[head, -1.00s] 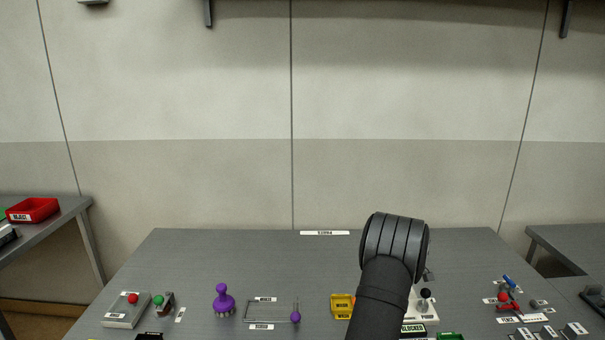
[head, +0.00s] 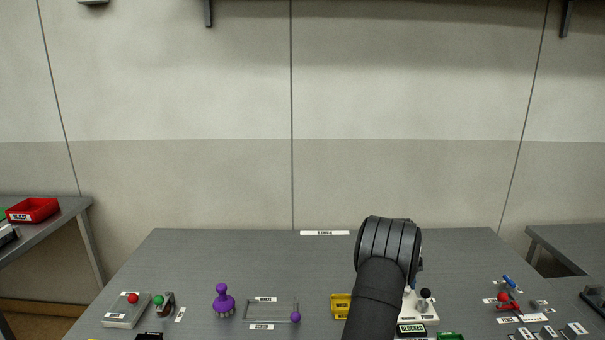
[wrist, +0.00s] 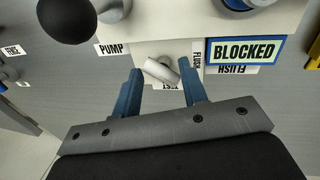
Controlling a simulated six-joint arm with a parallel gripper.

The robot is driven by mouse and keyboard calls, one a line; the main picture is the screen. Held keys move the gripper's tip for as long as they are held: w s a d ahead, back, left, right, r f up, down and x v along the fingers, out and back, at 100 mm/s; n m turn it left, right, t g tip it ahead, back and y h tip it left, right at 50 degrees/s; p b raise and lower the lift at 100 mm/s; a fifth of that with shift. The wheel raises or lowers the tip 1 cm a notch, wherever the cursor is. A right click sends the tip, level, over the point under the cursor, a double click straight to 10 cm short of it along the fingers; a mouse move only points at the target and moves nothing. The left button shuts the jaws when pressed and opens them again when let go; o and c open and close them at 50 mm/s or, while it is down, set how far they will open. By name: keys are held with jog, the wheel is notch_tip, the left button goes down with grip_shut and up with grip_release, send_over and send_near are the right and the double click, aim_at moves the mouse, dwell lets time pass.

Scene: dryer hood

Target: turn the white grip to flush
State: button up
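The white grip (wrist: 161,70) is a short white bar on a pale panel (wrist: 140,50) in the wrist view. It lies at a slant, its lower end toward the right. A FLUSH label (wrist: 197,62) stands to its right and a partly hidden label reading TEST (wrist: 167,86) lies below it. My gripper (wrist: 158,73) is open, with its two blue fingers on either side of the grip. I see gaps beside the grip, but cannot tell the depth. In the head view my arm covers most of the gripper and part of the white panel (head: 430,315).
A display reading BLOCKED (wrist: 243,50) sits right of the grip. A black ball knob (wrist: 67,20) stands close at the upper left, near a PUMP label (wrist: 113,48). A yellow box (head: 341,306) is left of my arm. Bare table (head: 250,265) lies behind.

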dwell(0.5)
jog(key=shift+r+m, duration=0.4)
jog(key=shift+m, duration=0.1)
notch_tip(320, 180, up, 15)
jog(key=s+a+m+t, duration=0.2)
jog(key=s+m, duration=0.1)
jog(key=m, duration=2.3)
jog(key=shift+y, duration=0.4)
jog(key=x, duration=1.6)
jog(key=shift+d+f, duration=0.1)
jog(key=shift+d, duration=0.1)
